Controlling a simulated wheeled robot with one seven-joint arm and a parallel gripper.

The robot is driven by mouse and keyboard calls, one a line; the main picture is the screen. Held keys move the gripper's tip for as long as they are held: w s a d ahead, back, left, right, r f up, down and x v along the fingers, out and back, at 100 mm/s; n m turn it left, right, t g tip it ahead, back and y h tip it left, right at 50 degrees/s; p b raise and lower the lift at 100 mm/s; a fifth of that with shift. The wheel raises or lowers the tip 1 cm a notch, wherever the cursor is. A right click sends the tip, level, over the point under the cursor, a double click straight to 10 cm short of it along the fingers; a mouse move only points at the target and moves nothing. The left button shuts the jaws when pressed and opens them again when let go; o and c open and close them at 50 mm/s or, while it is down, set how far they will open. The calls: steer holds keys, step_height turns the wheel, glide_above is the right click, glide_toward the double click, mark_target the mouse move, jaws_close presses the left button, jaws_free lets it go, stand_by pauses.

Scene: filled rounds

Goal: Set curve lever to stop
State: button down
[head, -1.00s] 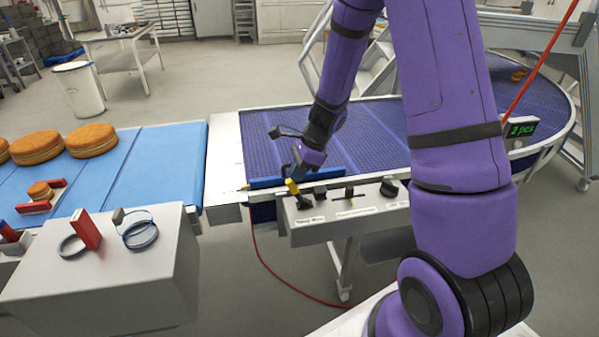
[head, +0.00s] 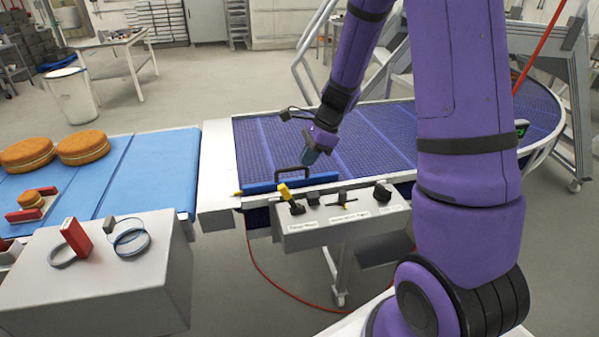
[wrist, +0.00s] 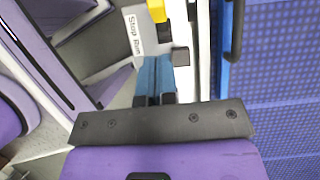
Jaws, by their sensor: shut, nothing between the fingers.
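The yellow-handled lever (head: 284,192) stands on the left end of the grey control box (head: 340,228) at the conveyor's front edge. Its handle leans up and to the left from a dark base. Its yellow end also shows at the top of the wrist view (wrist: 157,10), beside a white label (wrist: 136,34) that seems to read "Stop Run". My gripper (head: 308,158) is shut and empty, above and behind the lever and apart from it in the head view. Its blue fingers (wrist: 155,78) lie together in the wrist view. The lever's base is not clear there.
Other dark controls (head: 344,197) and a black knob (head: 382,191) sit to the right on the same box. A blue bar with a black handle (head: 292,178) lies behind it. The purple-blue curved conveyor (head: 390,125) is clear around my gripper.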

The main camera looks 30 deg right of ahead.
steer(key=v, duration=0.5)
steer(key=shift+r, duration=0.35)
steer(key=s+a+r+n+t+h, duration=0.15)
steer(key=s+a+r+n, duration=0.45)
steer(key=s+r+n, duration=0.6)
steer(key=s+a+r+n+t+h, duration=0.1)
steer(key=s+r+n, duration=0.2)
steer(key=s, duration=0.3)
steer(key=s+a+r+n+t+h, duration=0.1)
steer(key=s+r+n+h, duration=0.1)
steer(key=s+n, duration=0.4)
steer(key=shift+s+r, duration=0.3)
steer(key=shift+r, duration=0.4)
